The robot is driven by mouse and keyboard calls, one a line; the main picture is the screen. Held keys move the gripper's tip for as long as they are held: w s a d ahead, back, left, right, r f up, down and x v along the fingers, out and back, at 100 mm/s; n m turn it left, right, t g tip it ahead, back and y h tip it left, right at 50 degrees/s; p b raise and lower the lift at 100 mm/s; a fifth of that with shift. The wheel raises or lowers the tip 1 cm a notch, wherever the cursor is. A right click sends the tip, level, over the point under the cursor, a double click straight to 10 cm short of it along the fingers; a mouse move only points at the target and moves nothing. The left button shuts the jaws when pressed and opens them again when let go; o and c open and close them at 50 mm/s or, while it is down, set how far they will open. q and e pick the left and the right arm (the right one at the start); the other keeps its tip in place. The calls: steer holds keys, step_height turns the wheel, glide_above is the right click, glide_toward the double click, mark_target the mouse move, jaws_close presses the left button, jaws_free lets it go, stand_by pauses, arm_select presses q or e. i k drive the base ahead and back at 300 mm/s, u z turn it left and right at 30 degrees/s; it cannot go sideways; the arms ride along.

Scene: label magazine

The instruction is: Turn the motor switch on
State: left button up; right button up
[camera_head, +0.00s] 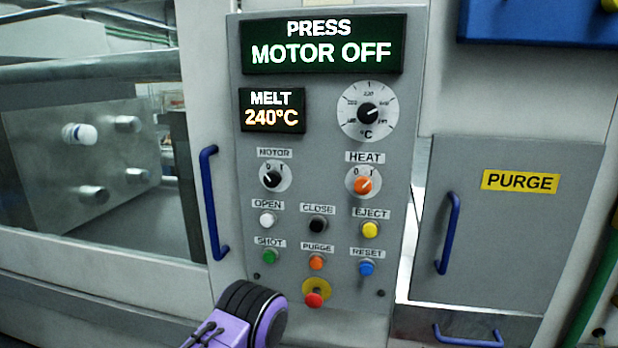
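The motor switch (271,179) is a black rotary knob on a white round plate, under a MOTOR label on the grey control panel (335,225). Its plate is marked 0 and 1, and its pointer seems turned to the upper left, towards 0. The green display (323,44) above reads PRESS MOTOR OFF. A purple and black part of my arm (240,315) shows at the bottom, left of the middle, below the switch and apart from it. No gripper fingers show in the view.
An orange heat knob (363,183) is right of the motor switch. Push buttons, including a white OPEN button (267,219), and a red emergency stop (314,299) sit below. A blue door handle (213,203) stands out left of the panel. A PURGE door (505,225) is at the right.

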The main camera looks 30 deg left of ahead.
mark_target(272, 179)
steer(key=i, duration=0.1)
steer(key=u, duration=1.15)
